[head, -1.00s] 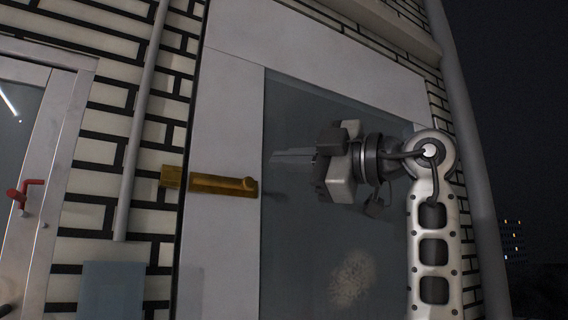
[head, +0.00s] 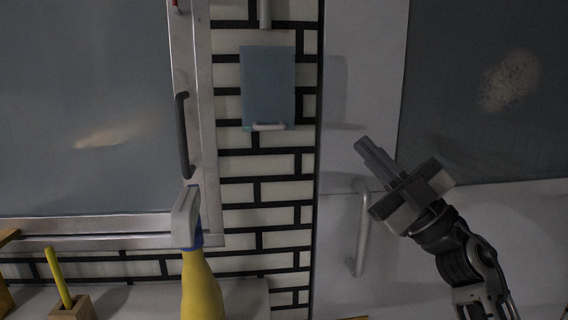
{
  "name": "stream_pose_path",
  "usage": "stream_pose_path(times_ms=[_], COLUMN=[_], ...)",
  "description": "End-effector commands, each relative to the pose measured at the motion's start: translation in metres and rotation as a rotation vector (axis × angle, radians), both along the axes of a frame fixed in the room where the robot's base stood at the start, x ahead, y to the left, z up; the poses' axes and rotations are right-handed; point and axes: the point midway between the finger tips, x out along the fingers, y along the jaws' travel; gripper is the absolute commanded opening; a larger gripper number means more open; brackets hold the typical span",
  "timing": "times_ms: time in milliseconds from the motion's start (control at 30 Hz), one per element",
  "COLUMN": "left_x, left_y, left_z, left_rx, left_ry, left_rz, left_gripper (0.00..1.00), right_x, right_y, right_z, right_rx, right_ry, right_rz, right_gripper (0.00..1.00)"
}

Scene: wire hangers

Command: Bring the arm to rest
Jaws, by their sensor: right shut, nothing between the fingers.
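My right gripper (head: 368,150) is in the right half of the head view, with my right arm (head: 470,270) coming up from the lower right corner. Its two fingers lie together, pointing up and to the left, with nothing between them. It is in front of a pale door (head: 345,210), and a light grey vertical handle (head: 362,235) shows just below and left of it. I cannot tell whether the gripper touches the door. My left gripper is not in view.
A yellow spray bottle (head: 201,287) stands at the lower middle, near a wooden block (head: 73,309) with a yellow stick. A metal-framed window (head: 85,120) with a dark handle (head: 183,135) is at left. A blue-grey panel (head: 268,85) hangs on the brick wall.

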Motion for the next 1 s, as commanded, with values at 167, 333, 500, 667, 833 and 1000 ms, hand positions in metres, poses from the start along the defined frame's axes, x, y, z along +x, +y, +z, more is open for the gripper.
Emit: stream_pose_path(times_ms=[167,333,500,667,833,1000], left_x=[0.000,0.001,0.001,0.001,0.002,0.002], left_y=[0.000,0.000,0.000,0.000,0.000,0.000], left_z=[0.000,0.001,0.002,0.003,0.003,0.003], left_rx=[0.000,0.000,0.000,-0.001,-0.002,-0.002], left_ry=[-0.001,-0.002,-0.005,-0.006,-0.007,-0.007], left_rz=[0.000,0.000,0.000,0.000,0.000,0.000], left_gripper=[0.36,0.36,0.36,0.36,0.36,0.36], right_x=[-0.003,-0.033,-0.096,-0.163,-0.207,-0.216], right_y=[-0.027,-0.042,-0.039,-0.027,-0.017,-0.014], right_z=[-0.132,-0.257,-0.368,-0.436,-0.467,-0.472], right_rx=[0.224,0.289,0.252,0.178,0.127,0.115], right_ry=[0.340,0.716,1.098,1.384,1.542,1.573], right_rz=[-0.180,-0.350,-0.452,-0.474,-0.461,-0.456], right_gripper=[0.00,0.00,0.00,0.00,0.00,0.00])
